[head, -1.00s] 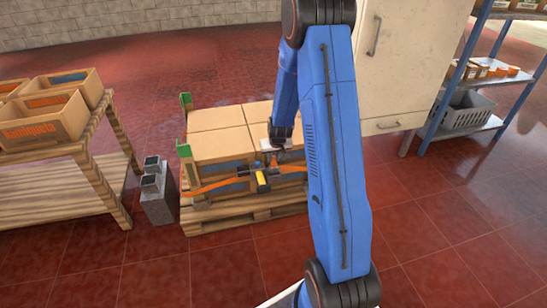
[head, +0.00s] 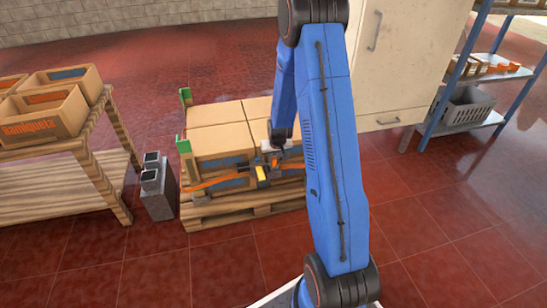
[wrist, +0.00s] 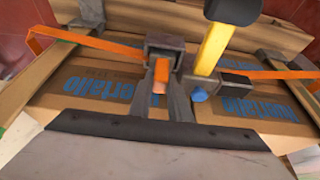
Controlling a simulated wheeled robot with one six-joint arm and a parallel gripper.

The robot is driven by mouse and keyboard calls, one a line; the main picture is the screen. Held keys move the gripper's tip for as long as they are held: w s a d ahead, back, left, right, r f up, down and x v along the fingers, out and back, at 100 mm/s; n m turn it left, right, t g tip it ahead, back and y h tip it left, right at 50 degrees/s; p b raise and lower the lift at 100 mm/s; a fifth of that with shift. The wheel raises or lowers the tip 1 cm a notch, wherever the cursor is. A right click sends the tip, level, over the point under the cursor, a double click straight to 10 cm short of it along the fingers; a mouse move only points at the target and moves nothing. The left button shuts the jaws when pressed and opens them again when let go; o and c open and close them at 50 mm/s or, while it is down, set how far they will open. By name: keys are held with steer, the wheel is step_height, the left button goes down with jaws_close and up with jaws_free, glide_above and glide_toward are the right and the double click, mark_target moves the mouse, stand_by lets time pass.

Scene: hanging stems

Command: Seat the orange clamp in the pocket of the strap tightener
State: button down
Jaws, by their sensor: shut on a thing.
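The orange clamp (wrist: 160,74) is between the fingertips of my gripper (wrist: 163,98) in the wrist view, and the gripper is shut on it. The clamp's far end lines up with the open grey pocket (wrist: 165,48) of the strap tightener. I cannot tell whether it is inside the pocket or just in front of it. The tightener has a yellow handle (wrist: 213,47) with a black head, to the right of the pocket. In the head view my gripper (head: 279,150) is at the tightener (head: 262,173), on the front of the boxes; the arm partly hides this spot.
Orange strap (wrist: 85,39) runs across the cardboard boxes (head: 220,140) on a wooden pallet (head: 230,213). A wooden table (head: 60,170) stands left and a shelf (head: 465,85) right.

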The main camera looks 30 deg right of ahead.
steer(key=shift+f, duration=0.9)
stand_by(0.5)
steer(key=c, duration=1.6)
jaws_free()
steer(key=shift+o, duration=0.2)
steer(key=shift+r, duration=0.1)
steer(key=s+a+f+v, duration=0.1)
steer(key=a+v, duration=0.1)
steer(key=v, duration=1.2)
steer(key=s+a+v, duration=0.1)
steer(key=a+v, duration=0.1)
steer(key=v, duration=1.1)
steer(key=s+a+r+n, duration=0.1)
steer(key=s+a+r, duration=0.3)
steer(key=s, duration=0.5)
steer(key=s+a+r+n, duration=0.1)
steer(key=s+a+r, duration=0.3)
steer(key=s, duration=0.5)
steer(key=s+a+r+n+y, duration=0.1)
steer(key=s+a+r, duration=0.2)
steer(key=s, duration=0.7)
step_height(320, 180, up, 3)
steer(key=shift+a+f+t, duration=0.25)
steer(key=shift+a+t, duration=0.05)
steer(key=shift+a, duration=0.1)
